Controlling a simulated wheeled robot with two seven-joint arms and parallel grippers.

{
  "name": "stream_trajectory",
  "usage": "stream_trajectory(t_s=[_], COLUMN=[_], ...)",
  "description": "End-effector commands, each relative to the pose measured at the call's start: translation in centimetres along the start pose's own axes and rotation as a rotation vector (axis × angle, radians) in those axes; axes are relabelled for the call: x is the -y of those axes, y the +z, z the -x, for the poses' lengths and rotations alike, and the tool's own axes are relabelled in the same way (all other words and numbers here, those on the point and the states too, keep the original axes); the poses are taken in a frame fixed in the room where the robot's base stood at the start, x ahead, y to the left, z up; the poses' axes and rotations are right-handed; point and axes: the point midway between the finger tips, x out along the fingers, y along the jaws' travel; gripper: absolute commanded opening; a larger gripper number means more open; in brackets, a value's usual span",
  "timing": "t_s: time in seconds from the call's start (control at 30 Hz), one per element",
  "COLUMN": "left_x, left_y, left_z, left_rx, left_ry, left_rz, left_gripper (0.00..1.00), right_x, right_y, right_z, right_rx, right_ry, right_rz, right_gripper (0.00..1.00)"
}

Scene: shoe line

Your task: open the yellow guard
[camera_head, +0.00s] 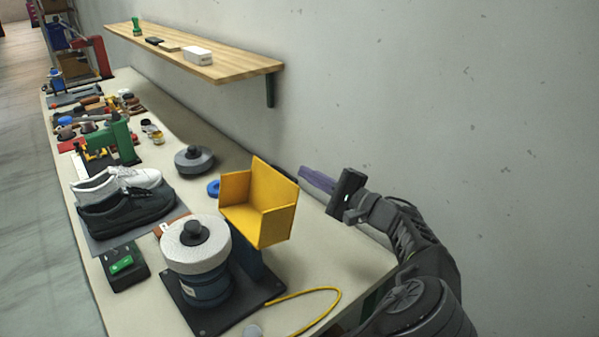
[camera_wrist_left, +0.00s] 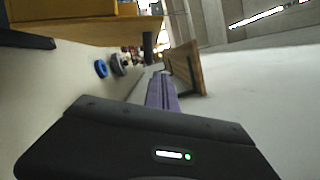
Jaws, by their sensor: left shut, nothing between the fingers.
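The yellow guard (camera_head: 262,218) is an open-sided box shape on a dark post, beside and a little above the machine with a pale round top (camera_head: 192,255). In the left wrist view the guard (camera_wrist_left: 85,30) fills the upper left, partly cut off by the frame. My left gripper (camera_head: 304,173) is just right of the guard, on the wall side, with its purple fingers pointing left past the guard's upper right edge. In the wrist view the fingers (camera_wrist_left: 160,77) lie together, shut and empty, with a gap to the guard. My right gripper is not in view.
The wall is close on my arm's right. A wooden shelf (camera_head: 225,68) juts from it. On the bench (camera_head: 335,268) are a black shoe (camera_head: 125,212), a white shoe (camera_head: 105,184), a green-button box (camera_head: 124,266), a grey disc (camera_head: 194,160) and a yellow cable (camera_head: 325,305).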

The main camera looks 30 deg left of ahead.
Motion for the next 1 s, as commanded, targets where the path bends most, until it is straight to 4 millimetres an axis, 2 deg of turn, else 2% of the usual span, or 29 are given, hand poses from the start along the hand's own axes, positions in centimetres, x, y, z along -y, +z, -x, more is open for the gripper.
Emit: stream_trajectory(t_s=[0.1, 0.2, 0.4, 1.0], left_x=[-0.2, -0.1, -0.1, 0.0], left_y=[-0.1, -0.1, 0.0, 0.1], left_z=[2.8, 4.8, 6.9, 7.2], left_rx=[-0.001, -0.001, 0.002, 0.002], left_ry=[0.000, -0.001, 0.001, 0.001], left_rz=[0.002, 0.002, 0.001, 0.000], left_gripper=[0.00, 0.00, 0.00, 0.00], right_x=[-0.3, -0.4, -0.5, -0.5], right_y=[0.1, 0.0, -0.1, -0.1], right_z=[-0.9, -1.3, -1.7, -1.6], right_rx=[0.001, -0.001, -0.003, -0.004], right_ry=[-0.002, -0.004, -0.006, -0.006], right_rz=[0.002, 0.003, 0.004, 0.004], right_gripper=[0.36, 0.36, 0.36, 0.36])
